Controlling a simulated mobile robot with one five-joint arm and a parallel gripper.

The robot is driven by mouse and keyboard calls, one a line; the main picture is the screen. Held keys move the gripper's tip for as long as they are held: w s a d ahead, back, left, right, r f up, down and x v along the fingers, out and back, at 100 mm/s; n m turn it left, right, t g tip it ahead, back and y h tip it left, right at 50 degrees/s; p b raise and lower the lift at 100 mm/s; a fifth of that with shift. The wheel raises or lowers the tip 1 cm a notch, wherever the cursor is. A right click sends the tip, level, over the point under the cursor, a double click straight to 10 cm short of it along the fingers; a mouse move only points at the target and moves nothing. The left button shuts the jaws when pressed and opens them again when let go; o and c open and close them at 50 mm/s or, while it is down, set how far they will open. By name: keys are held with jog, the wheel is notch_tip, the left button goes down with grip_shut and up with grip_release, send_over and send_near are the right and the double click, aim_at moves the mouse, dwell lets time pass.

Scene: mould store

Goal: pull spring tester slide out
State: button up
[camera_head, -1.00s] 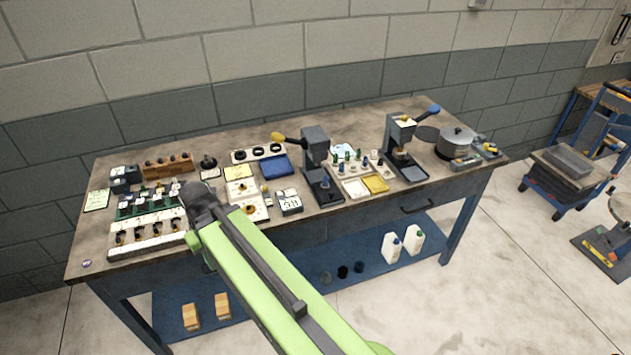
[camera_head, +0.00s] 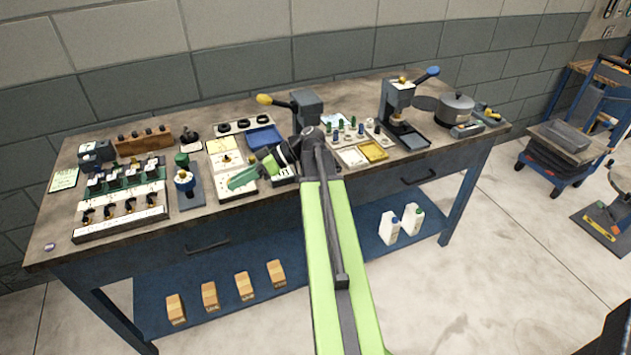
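My gripper (camera_head: 238,181), with green fingers, is over the bench, pointing left above a white card board (camera_head: 225,160). I cannot tell whether its fingers are apart, and nothing is visibly held. No slide can be picked out for sure. Left of the gripper stands a small tester-like stand (camera_head: 186,183) with a green top and a blue-ringed round part; it is apart from the fingertips. A grey press with a yellow-ended lever (camera_head: 305,105) stands behind my arm, its lower part hidden. Another grey press with a blue-ended lever (camera_head: 398,98) stands further right.
The bench (camera_head: 60,228) is crowded: a rack of switches or valves (camera_head: 122,213) at left, a blue tray (camera_head: 264,137), a yellow tray (camera_head: 374,150), and a pot (camera_head: 456,108) at right. Wooden blocks (camera_head: 242,286) and white bottles (camera_head: 389,228) are on the lower shelf.

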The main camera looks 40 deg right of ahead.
jog(key=s+d+f+t+b, duration=0.1)
jog(key=s+d+b, duration=0.1)
jog(key=d, duration=0.4)
jog(key=s+d+t+b, duration=0.2)
jog(key=d, duration=0.4)
jog(key=s+d+f+t+b, duration=0.1)
jog(key=s+d+t+b, duration=0.1)
jog(key=d, duration=0.4)
jog(key=shift+s+f+m, duration=0.2)
jog(key=shift+f+m, duration=0.1)
jog(key=shift+m, duration=0.1)
jog(key=s+d+f+m+t+h+b, duration=0.15)
jog(key=s+d+t+h+b, duration=0.3)
jog(key=s+d, duration=1.05)
jog(key=shift+m+t, duration=0.25)
jog(key=shift+m, duration=0.1)
jog(key=x, duration=1.8)
jog(key=shift+d+r, duration=0.15)
jog(key=shift+r, duration=0.1)
jog(key=shift+c, duration=0.3)
grip_shut()
jog(key=shift+d, duration=0.1)
